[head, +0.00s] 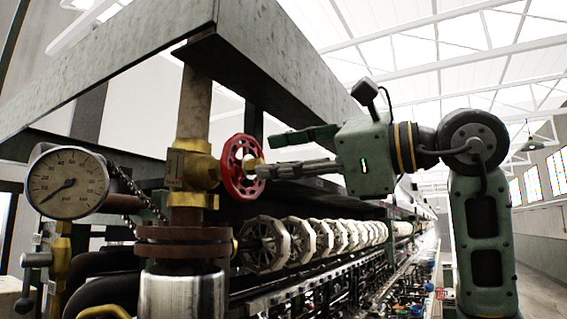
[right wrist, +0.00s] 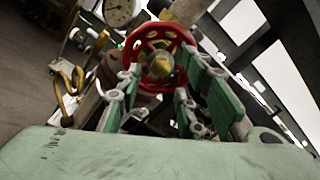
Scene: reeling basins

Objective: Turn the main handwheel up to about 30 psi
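The red main handwheel (head: 232,167) sits on a brass valve (head: 194,168) on a vertical pipe. Its rim and brass hub also show in the right wrist view (right wrist: 128,60). The round pressure gauge (head: 68,190) is to its left, marked psi, with its needle pointing down-left near the low end of the scale. My right gripper (head: 266,154) is in front of the wheel, with its fingers spread and pointing at it. In the right wrist view the fingers (right wrist: 160,82) are apart, with the wheel ahead between them; I cannot tell whether they touch it. My left gripper is not in view.
A grey metal beam (head: 110,62) runs overhead above the valve. Several pale reels (head: 300,240) stand in a row below and behind my right gripper. A flanged joint (head: 180,243) is under the valve. Smaller brass fittings (head: 60,258) sit below the gauge.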

